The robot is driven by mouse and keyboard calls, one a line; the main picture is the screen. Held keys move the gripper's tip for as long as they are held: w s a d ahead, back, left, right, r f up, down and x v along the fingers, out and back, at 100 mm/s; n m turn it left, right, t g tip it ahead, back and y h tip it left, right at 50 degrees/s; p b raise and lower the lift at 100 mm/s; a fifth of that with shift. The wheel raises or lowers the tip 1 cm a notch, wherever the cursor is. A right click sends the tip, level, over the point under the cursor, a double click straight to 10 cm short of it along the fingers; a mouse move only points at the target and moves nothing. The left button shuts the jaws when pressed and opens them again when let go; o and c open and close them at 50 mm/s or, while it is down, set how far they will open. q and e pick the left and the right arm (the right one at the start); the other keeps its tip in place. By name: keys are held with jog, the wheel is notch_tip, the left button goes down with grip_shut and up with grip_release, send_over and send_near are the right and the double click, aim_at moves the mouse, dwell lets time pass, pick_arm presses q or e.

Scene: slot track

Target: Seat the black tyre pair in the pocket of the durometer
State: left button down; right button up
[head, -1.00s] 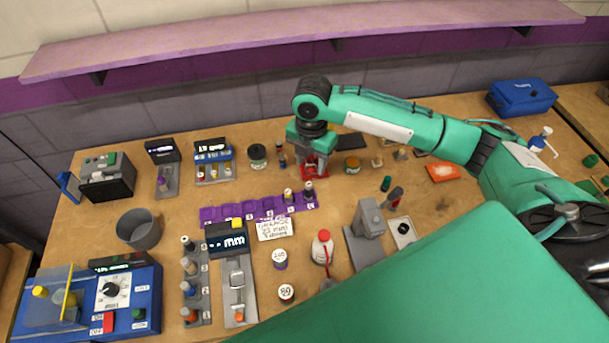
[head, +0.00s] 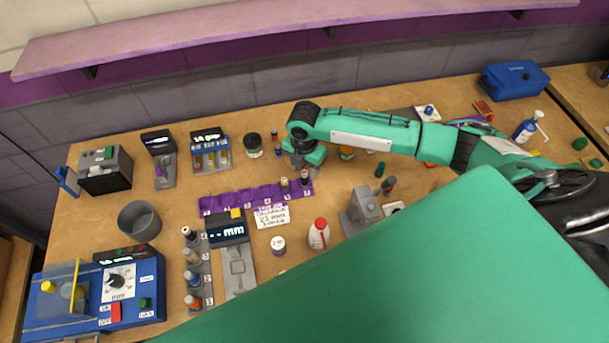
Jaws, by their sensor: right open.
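A small dark piece (head: 305,179), which looks like the black tyre pair, stands in the right end of the purple slotted rack (head: 232,200). A paler-topped piece (head: 284,185) stands just left of it. My right gripper (head: 302,167) is open, pointing down just above and behind the dark piece; I cannot tell whether its fingers touch it. I cannot tell for certain which device is the durometer; a grey post stand (head: 363,208) is to the right of the rack. My right arm covers the bench behind the gripper. My left gripper is not in view.
A handwritten card (head: 271,217) and a display device (head: 228,229) with a grey plate lie in front of the rack. A red-capped white bottle (head: 319,234) stands near the grey stand. Jars and small display units line the back. A large green part of mine hides the front right.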

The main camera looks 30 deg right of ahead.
aim_at(305, 172)
jog(key=shift+w+f+p, duration=0.1)
jog(key=shift+f+p, duration=0.3)
jog(key=shift+f, duration=1.15)
jog(key=shift+c, duration=0.3)
jog(key=shift+d, duration=0.1)
grip_shut()
jog(key=shift+r, duration=0.15)
